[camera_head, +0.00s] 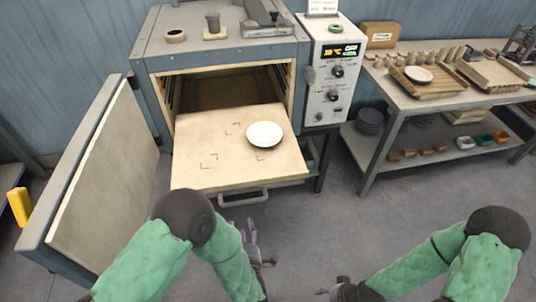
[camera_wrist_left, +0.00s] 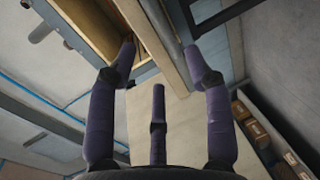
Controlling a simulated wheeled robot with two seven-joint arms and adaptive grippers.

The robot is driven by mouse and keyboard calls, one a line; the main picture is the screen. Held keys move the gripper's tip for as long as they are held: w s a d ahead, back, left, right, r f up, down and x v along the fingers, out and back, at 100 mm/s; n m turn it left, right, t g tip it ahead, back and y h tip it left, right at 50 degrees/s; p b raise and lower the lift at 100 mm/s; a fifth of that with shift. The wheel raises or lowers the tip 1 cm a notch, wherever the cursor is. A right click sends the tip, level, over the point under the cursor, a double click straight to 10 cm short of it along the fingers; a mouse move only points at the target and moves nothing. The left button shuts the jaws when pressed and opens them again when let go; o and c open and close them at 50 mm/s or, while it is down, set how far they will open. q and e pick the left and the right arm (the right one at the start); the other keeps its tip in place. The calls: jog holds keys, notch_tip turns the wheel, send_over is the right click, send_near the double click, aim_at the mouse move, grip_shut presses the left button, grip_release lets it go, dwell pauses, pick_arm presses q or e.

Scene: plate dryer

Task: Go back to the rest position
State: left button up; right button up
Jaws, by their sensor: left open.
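My left gripper (camera_head: 252,240) has purple fingers and hangs in front of the pulled-out shelf, below its handle. In the left wrist view the fingers of this gripper (camera_wrist_left: 159,62) are spread open with nothing between them. A white plate (camera_head: 265,134) lies flat on the right part of the beige shelf (camera_head: 215,177), apart from the gripper. My right gripper (camera_head: 335,289) shows only as a small dark part at the bottom, mostly hidden by its arm, so its fingers cannot be judged.
The dryer (camera_head: 222,56) stands open, its door (camera_head: 100,180) swung to the left. The control box (camera_head: 332,75) is on its right. A table (camera_head: 400,98) at the right holds a wooden rack (camera_head: 432,92) with a white dish (camera_head: 418,74). Floor between the arms is clear.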

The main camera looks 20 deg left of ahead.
pick_arm(q)
jog(key=w+d+f+m+g+h, duration=0.2)
jog(key=d+f+m+g+h, duration=0.1)
jog(key=f+m+h, duration=0.15)
jog(key=w+d+f+m+g+h, duration=0.2)
jog(key=d+f+m+h, duration=0.15)
jog(key=f+m, duration=0.25)
jog(key=s+d+f+m+g+h, duration=0.4)
jog(key=s+d+f+m+g, duration=0.2)
jog(key=m, duration=0.5)
jog(key=s+f+g, duration=0.1)
jog(key=s+f, duration=0.1)
jog(key=s, duration=0.1)
jog(key=shift+s+f+g, duration=0.2)
jog(key=shift+f+g, duration=0.1)
jog(key=shift+g, duration=0.1)
